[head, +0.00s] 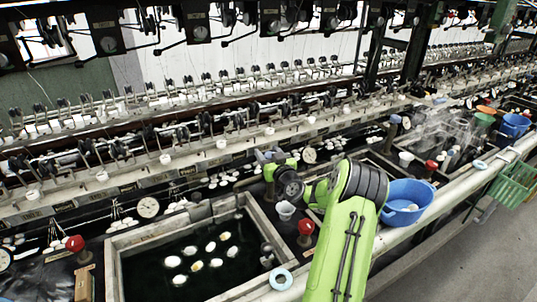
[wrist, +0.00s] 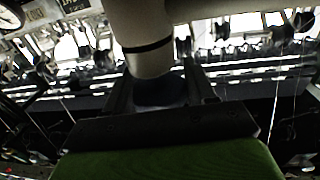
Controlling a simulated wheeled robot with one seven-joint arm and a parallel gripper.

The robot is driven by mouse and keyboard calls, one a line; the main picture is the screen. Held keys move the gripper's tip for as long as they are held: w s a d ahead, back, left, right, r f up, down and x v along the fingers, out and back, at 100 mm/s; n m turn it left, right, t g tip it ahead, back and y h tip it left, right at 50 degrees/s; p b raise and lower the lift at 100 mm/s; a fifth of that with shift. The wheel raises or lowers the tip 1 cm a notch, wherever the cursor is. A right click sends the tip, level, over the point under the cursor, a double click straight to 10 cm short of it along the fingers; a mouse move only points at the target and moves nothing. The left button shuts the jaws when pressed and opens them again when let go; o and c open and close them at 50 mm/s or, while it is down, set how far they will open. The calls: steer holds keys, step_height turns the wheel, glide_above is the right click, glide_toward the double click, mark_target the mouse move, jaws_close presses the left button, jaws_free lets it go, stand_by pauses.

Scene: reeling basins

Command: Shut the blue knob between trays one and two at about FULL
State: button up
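In the wrist view a dark blue knob (wrist: 160,93) sits between the two dark fingers of my gripper (wrist: 162,97), below a pale pipe with a black band. The fingers stand apart on either side of it; shadow hides whether they touch it. In the head view my green arm reaches over the basins, and my gripper (head: 268,160) is at the back corner of the near tray (head: 150,232). No blue knob shows there; my gripper may hide it. The tray holds dark water and several white cocoons.
Red knobs (head: 305,227) (head: 75,243) stand near the tray. A white cup (head: 285,210) is close to my arm. A blue bowl (head: 407,198) sits right of my arm. A round dial (head: 148,208) is behind the tray.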

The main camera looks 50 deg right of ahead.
steer(key=c, duration=0.5)
steer(key=shift+c, duration=0.2)
